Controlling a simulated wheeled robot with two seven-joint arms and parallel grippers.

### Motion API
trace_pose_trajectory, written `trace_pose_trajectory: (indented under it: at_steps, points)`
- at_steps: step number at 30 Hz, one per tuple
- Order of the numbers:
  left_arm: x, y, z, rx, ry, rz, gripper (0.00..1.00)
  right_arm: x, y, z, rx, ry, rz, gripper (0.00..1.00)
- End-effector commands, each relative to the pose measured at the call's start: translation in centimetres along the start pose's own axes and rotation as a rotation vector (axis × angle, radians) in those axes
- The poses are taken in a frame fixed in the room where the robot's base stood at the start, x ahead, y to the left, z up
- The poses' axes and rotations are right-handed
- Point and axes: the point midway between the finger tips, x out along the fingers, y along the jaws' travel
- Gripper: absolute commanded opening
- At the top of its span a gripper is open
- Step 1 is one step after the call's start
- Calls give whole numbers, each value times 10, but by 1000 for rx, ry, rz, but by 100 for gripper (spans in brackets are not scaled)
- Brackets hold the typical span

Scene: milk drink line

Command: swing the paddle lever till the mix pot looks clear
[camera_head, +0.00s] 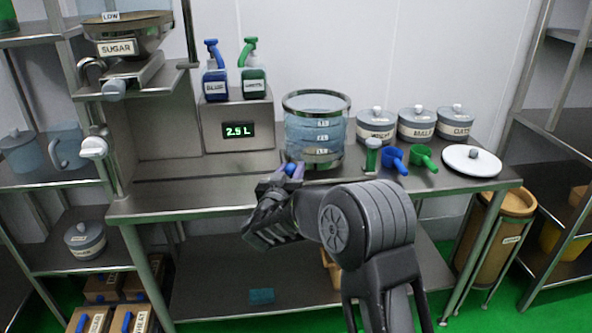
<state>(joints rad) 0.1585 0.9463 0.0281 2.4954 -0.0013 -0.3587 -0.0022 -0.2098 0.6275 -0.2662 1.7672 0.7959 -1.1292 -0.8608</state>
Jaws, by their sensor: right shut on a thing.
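The mix pot (316,128) is a clear cylinder with a dark rim and level labels, standing on the steel bench. Its contents look bluish and see-through, with a brownish patch low inside. My right gripper (289,173) is at the pot's front left foot, shut on the paddle lever's blue end (291,167). The fingers hide most of the lever, and its link to the pot cannot be seen. My left gripper is not in view.
A box with a green display (238,130) reading 2.5 L stands left of the pot, carrying blue and green spray bottles. Bare bench (190,195) is at left.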

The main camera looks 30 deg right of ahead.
Motion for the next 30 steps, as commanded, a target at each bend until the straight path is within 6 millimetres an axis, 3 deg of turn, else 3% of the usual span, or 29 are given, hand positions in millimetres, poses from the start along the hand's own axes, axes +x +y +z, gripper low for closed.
trace_pose_trajectory:
  at_steps: [10,11,18,30]
  points:
    - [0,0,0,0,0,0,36,0,-1,-1,1,3,-3,0]
    - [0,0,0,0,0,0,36,0,-1,-1,1,3,-3,36]
    - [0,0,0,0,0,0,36,0,-1,-1,1,2,-2,55]
    - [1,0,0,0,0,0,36,-9,-1,0,1,1,-2,55]
